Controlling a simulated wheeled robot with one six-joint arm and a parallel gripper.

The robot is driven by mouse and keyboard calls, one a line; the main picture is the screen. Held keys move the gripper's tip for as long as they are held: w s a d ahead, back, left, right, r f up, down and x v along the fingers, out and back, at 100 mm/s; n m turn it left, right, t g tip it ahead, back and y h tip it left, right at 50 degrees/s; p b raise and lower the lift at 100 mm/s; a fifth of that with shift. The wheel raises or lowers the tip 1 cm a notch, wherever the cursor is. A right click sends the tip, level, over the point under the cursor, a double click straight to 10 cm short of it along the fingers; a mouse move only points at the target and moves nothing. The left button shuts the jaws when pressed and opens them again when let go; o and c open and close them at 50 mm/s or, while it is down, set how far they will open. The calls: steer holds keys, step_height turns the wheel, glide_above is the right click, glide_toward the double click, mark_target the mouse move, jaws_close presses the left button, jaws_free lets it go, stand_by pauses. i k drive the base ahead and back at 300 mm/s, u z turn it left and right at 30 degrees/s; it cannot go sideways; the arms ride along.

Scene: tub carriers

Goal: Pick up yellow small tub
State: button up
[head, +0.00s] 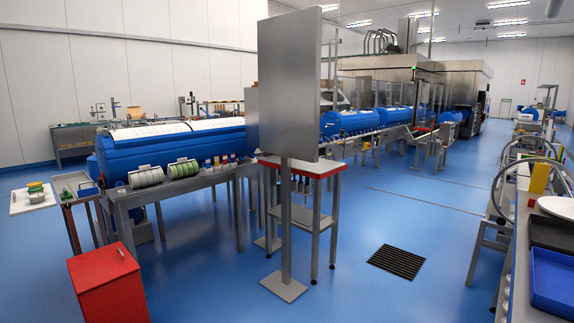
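No tub can be picked out with certainty as the yellow small tub at this distance. A small stack with yellowish and green parts (36,190) sits on a white board (20,205) at the far left. Several small coloured items (217,163), too small to tell apart, stand on a grey table (150,196) in front of a blue machine. A tall yellow object (538,179) stands on the right-hand bench. My gripper is not in view.
A grey panel on a post (287,220) stands in the middle. A red box (108,285) is at the front left. A blue tray (553,280) lies on the right bench. The blue floor around the drain grate (396,258) is clear.

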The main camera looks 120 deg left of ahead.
mark_target(37, 184)
steer(key=u, duration=5.25)
